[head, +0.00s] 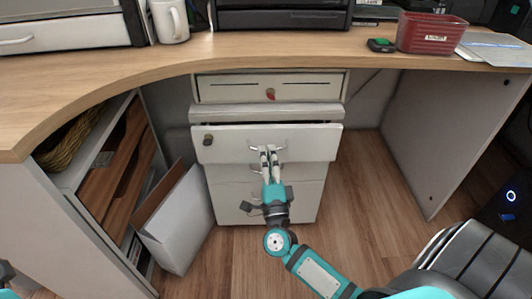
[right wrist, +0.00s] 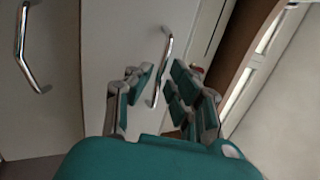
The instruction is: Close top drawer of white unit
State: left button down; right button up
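The white unit (head: 237,194) stands under the desk in the head view. Its top drawer (head: 230,147) stands pulled out a little, with a dark gap above its front. The drawer has a lock at its left and a metal handle, which also shows in the right wrist view (right wrist: 166,45). My right gripper (head: 269,151) is at this handle. In the right wrist view, my right gripper's fingers (right wrist: 161,84) are apart, with the handle between them; I cannot tell whether they touch it. My left gripper is not in view.
A white box with a red key (head: 270,94) sits on the unit under the desktop (head: 300,46). An open carton (head: 178,225) stands left of the unit, beside shelves. A black chair (head: 470,262) is at the lower right. Wooden floor is clear right of the unit.

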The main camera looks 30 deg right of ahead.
jog(key=shift+x, duration=0.9)
jog(key=shift+c, duration=0.3)
grip_shut()
